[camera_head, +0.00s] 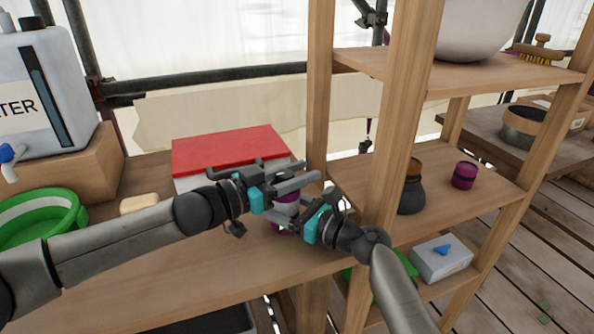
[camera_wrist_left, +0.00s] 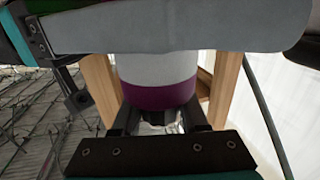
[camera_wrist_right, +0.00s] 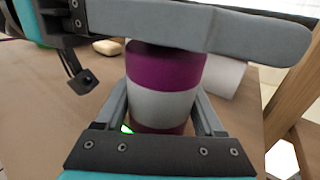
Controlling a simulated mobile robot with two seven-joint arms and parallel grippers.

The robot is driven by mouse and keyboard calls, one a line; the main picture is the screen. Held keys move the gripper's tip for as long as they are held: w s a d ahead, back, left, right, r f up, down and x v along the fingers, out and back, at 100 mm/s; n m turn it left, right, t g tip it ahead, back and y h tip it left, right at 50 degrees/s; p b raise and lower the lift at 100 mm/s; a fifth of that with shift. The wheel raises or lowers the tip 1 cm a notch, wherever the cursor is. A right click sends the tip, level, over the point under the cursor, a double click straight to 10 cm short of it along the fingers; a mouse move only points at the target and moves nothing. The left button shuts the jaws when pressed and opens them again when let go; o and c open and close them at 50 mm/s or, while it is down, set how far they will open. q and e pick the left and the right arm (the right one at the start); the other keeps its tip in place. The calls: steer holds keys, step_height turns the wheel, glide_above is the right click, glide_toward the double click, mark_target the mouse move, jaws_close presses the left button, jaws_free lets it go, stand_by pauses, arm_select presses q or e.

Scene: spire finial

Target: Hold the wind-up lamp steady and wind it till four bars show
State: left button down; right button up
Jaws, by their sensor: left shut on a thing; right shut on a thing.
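The wind-up lamp (camera_head: 287,213) is a grey and purple cylinder on the wooden bench, mostly covered by both grippers in the head view. My left gripper (camera_head: 291,190) is shut around it, coming from the left. My right gripper (camera_head: 318,212) is shut on it from the right, close beside the left one. In the left wrist view the lamp (camera_wrist_left: 158,72) shows a grey body over a purple band. In the right wrist view the lamp (camera_wrist_right: 163,105) shows a grey band between purple ones. A small green glow shows at its lower left; I cannot count bars.
A red-topped box (camera_head: 228,147) stands behind the grippers. A green tub (camera_head: 40,215), a cream block (camera_head: 139,203) and a water container (camera_head: 45,95) are left. The shelf post (camera_head: 402,110) rises close to my right arm. A dark jar (camera_head: 412,195) and purple pot (camera_head: 464,175) sit on the shelf.

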arm_select(q)
steer(key=shift+s+d+m+g+h, duration=0.1)
steer(key=shift+s+m+g+h, duration=0.3)
steer(key=shift+m+g, duration=1)
steer(key=shift+s+d+m+g+h, duration=0.2)
steer(key=shift+m+g+h, duration=0.45)
steer(key=shift+g, duration=1.3)
steer(key=shift+s+d+m+g+h, duration=0.1)
steer(key=shift+s+m+g+h, duration=0.2)
steer(key=shift+m+g, duration=1.15)
steer(key=shift+g, duration=0.4)
steer(key=shift+s+f+g, duration=0.1)
steer(key=shift+s+g, duration=0.15)
steer(key=shift+g, duration=0.15)
steer(key=shift+c, duration=2.1)
jaws_free()
steer(key=shift+a, duration=0.15)
steer(key=a, duration=0.7)
steer(key=shift+w+a, duration=0.25)
steer(key=shift+w, duration=0.15)
